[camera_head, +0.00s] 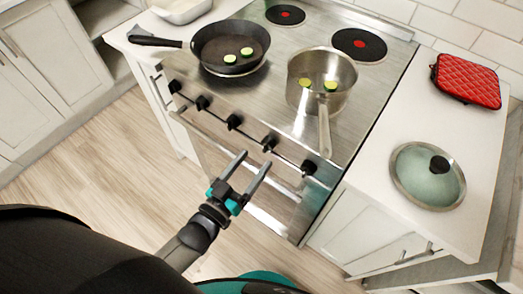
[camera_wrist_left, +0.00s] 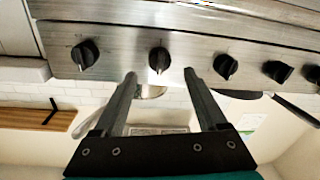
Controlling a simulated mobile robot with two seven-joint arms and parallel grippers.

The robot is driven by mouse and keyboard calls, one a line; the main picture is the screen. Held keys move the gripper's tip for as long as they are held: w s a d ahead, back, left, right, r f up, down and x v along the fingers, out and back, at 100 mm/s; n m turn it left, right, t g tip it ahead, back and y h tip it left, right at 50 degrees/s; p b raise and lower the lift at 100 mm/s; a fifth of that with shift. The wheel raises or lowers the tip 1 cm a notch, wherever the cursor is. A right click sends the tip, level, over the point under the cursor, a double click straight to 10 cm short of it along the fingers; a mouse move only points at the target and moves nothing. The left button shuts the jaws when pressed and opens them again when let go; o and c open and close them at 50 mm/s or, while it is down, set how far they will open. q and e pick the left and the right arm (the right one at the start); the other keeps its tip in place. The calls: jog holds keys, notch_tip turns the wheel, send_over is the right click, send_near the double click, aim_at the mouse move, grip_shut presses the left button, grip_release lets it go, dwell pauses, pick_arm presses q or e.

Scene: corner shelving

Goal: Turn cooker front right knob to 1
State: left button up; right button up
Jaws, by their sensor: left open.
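The cooker (camera_head: 270,85) has a row of several black knobs along its front edge. The rightmost knob (camera_head: 309,167) and the knob second from right (camera_head: 270,142) show in the head view; no label tells which one is the front right knob. My left gripper (camera_head: 256,160) is open and empty, in front of the panel. In the upside-down left wrist view, its fingertips (camera_wrist_left: 160,73) are apart near the second knob from left (camera_wrist_left: 158,60), with a gap before it. The leftmost knob (camera_wrist_left: 85,53) there is outside the fingers. My right gripper is not in view.
A frying pan (camera_head: 216,65) and a saucepan (camera_head: 305,98) hold green slices on the cooker. The saucepan's handle (camera_head: 325,135) reaches over the front edge near the knobs. A glass lid (camera_head: 415,170) and red potholder (camera_head: 466,85) lie on the right counter (camera_head: 385,135).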

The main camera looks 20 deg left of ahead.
aim_at(264, 149)
pick_arm(q)
jog(key=shift+x, duration=2.2)
grip_shut()
